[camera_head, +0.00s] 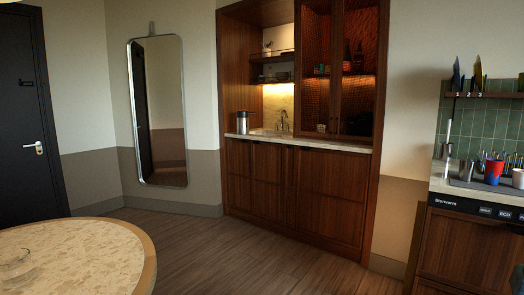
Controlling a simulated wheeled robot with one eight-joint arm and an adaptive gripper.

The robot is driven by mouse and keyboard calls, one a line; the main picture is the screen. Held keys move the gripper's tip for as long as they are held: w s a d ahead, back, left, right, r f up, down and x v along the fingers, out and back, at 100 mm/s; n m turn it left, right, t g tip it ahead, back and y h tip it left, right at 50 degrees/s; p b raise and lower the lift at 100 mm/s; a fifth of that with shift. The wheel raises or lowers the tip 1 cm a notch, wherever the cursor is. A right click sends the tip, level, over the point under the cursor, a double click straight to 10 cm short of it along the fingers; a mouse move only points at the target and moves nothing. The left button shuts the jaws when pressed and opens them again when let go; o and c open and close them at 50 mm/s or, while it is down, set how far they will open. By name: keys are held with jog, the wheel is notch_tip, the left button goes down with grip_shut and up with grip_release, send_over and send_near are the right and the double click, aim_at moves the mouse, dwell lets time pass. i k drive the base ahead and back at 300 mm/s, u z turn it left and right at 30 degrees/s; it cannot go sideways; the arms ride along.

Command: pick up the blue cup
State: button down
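A blue and red cup (493,172) stands on the pale counter (440,183) at the right edge of the camera_head view. I cannot tell whether the red is part of the cup or something in or behind it. A metal cup (466,171) stands to its left, and a white and red cup (518,178) to its right, cut by the frame edge. My gripper is not in view.
A round table (110,240) fills the lower left, with a clear glass dish (15,264) on it. A wooden kitchenette cabinet (295,185) stands at the back. The wooden floor (240,260) between is clear.

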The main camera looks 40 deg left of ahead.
aim_at(493, 167)
jog(key=u, duration=0.05)
jog(key=i, duration=1)
jog(key=z, duration=0.05)
